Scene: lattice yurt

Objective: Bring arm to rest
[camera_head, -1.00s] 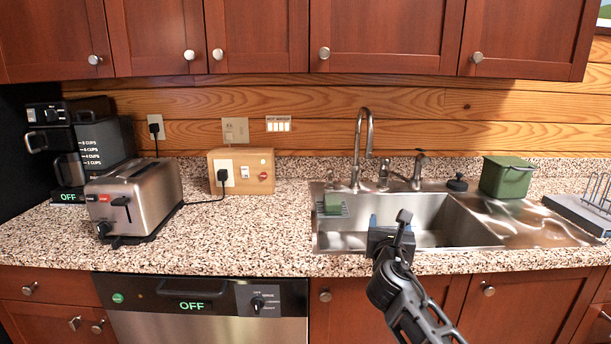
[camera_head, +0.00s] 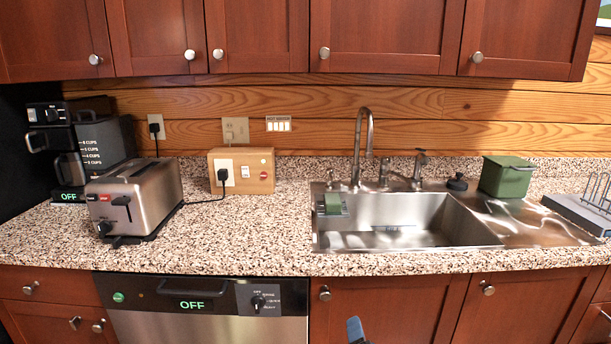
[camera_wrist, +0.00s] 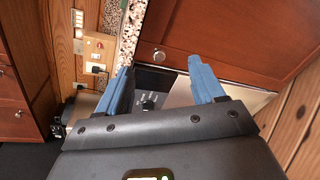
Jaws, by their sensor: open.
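My gripper (camera_wrist: 160,88) shows in the wrist view with its two blue fingers spread apart and nothing between them. It faces the cabinet and dishwasher fronts below the counter edge. In the head view only a blue fingertip of my gripper (camera_head: 356,329) shows at the bottom edge, in front of the lower cabinet doors. The rest of my arm is out of the head view.
The granite counter (camera_head: 250,225) holds a toaster (camera_head: 135,200), a coffee maker (camera_head: 80,145), a wooden switch box (camera_head: 242,172) and a green bin (camera_head: 506,177). The dishwasher (camera_head: 200,299) reads OFF.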

